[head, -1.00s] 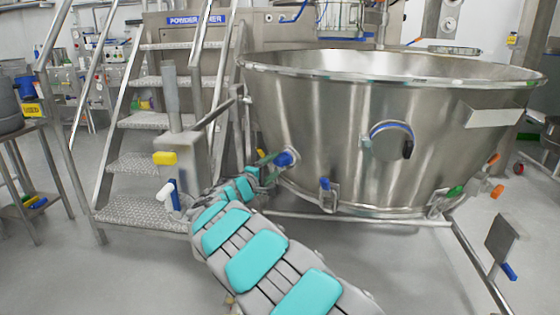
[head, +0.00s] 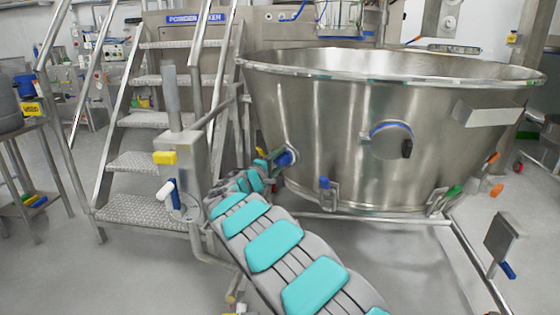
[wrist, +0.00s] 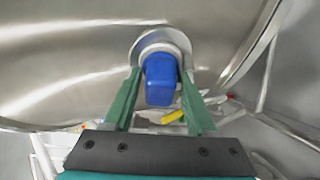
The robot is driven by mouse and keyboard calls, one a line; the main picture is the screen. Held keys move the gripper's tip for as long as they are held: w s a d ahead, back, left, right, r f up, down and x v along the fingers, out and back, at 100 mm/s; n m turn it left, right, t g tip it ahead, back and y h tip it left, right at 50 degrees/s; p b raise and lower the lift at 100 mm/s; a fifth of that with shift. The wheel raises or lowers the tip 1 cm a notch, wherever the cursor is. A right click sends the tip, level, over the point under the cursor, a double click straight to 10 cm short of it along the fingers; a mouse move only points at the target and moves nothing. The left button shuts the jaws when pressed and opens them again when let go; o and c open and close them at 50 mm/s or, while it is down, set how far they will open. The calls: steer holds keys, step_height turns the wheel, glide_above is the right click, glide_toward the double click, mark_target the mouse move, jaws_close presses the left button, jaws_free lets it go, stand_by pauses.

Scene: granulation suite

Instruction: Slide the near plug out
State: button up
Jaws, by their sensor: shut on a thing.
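The large steel bowl (head: 340,130) has a blue plug (head: 286,157) in a round port low on its left side. In the wrist view the blue plug (wrist: 160,82) sits in front of the port's steel ring (wrist: 160,38), and its inner end is hidden. My gripper (wrist: 159,92) has one green finger on each side of the plug and is shut on it. In the head view my gripper (head: 274,169) reaches the port from the left, its fingers small and partly hidden.
A blue-handled latch (head: 325,184) is on the bowl's lower edge. Open floor lies in front.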

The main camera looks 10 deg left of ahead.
jaws_close()
steer(key=shift+f, duration=0.1)
steer(key=shift+s+a+b, duration=0.6)
steer(key=shift+s+a, duration=0.55)
steer(key=shift+s, duration=0.1)
steer(key=o, duration=0.6)
jaws_free()
steer(key=shift+s, duration=0.1)
glide_toward(275, 161)
steer(key=shift+w, duration=0.25)
